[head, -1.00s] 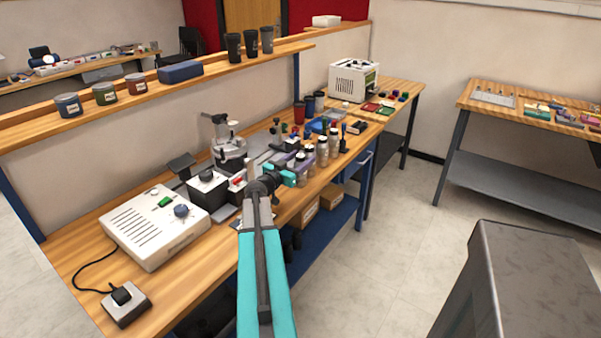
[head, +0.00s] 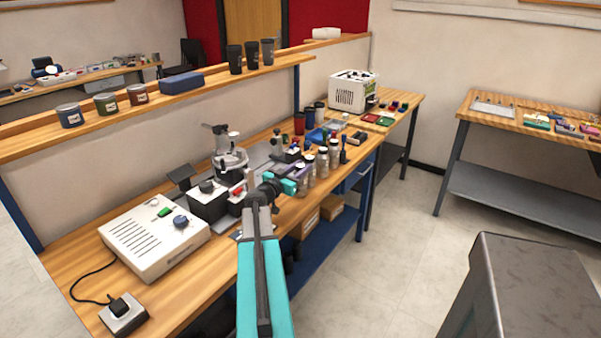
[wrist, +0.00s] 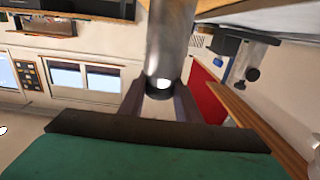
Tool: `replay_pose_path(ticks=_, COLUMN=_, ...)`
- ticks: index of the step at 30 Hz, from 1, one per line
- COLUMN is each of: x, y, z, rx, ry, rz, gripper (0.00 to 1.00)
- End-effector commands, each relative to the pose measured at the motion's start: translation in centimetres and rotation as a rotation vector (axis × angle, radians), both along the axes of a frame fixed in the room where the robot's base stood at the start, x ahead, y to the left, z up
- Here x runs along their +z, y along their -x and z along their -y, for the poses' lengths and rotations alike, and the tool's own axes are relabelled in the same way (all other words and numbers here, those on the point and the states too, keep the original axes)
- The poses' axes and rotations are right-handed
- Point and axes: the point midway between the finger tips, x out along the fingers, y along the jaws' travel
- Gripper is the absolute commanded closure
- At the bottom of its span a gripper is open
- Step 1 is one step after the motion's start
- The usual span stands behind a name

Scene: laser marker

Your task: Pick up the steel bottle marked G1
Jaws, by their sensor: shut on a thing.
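A steel bottle (wrist: 171,38), a shiny grey cylinder with a dark end, stands out in the wrist view from the top edge to the middle. My gripper (wrist: 160,98) is shut on it, with a dark finger on either side of its lower end. No G1 mark can be read on the side facing the wrist camera. In the head view my gripper (head: 284,185) is over the front of the workbench, beside a row of steel bottles (head: 322,162). The held bottle cannot be made out clearly there.
A marking machine (head: 228,155) is behind my arm. A shelf with dark cups (head: 252,53) runs above.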

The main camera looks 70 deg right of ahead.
Motion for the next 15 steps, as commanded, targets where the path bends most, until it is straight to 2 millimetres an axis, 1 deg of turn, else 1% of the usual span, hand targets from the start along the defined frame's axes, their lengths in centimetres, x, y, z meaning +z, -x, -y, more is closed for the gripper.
replay_pose_path(ticks=9, x=2.8, y=0.1, z=-0.1, rx=0.000, ry=0.003, rz=0.000, gripper=1.00)
replay_pose_path(ticks=15, x=2.8, y=1.4, z=-2.3, rx=0.000, ry=0.001, rz=0.000, gripper=1.00)
